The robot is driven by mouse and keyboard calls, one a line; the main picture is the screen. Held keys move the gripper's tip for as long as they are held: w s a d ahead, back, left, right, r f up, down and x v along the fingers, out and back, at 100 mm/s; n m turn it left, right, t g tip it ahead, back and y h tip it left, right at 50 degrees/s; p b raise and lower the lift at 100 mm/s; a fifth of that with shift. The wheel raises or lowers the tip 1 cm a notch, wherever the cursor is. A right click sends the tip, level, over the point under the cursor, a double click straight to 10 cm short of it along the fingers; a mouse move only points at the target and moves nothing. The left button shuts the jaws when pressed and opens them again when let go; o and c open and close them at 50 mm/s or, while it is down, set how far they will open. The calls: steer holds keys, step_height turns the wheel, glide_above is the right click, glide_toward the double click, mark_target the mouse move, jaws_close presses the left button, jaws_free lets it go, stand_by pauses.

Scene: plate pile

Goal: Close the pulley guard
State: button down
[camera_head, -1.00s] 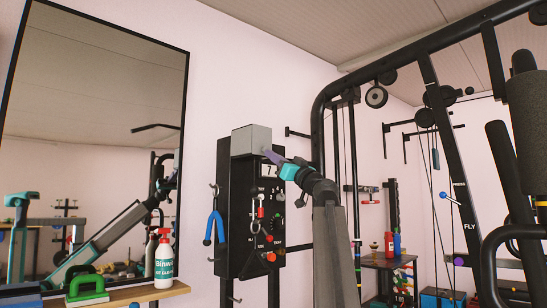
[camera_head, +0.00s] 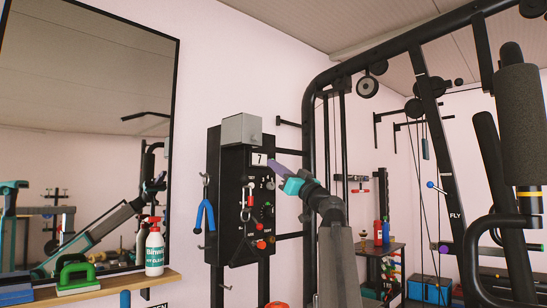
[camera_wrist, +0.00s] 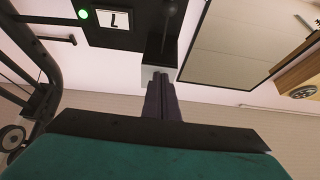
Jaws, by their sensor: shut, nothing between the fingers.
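A light grey box-like cover (camera_head: 240,130), the likeliest pulley guard, sits at the top of the black panel (camera_head: 228,180). I cannot tell how far it stands open. My gripper (camera_head: 277,157) is to the right of and a little below this cover, beside the number display (camera_head: 258,159). Its fingers are together and hold nothing. In the wrist view the shut fingers (camera_wrist: 160,90) point at part of the grey cover (camera_wrist: 152,72), partly hiding it. I cannot tell whether they touch it; in the head view they look apart.
Black gym frame tubes (camera_head: 312,150) stand close to the right of my arm. A blue-handled tool (camera_head: 204,215) hangs on the panel. A mirror (camera_head: 90,130) is on the left wall, above a shelf (camera_head: 110,287) with a spray bottle (camera_head: 155,248). A red bottle (camera_head: 377,232) stands behind.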

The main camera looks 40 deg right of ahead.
steer(key=shift+s+f, duration=0.2)
steer(key=shift+f, duration=0.8)
steer(key=shift+s, duration=0.15)
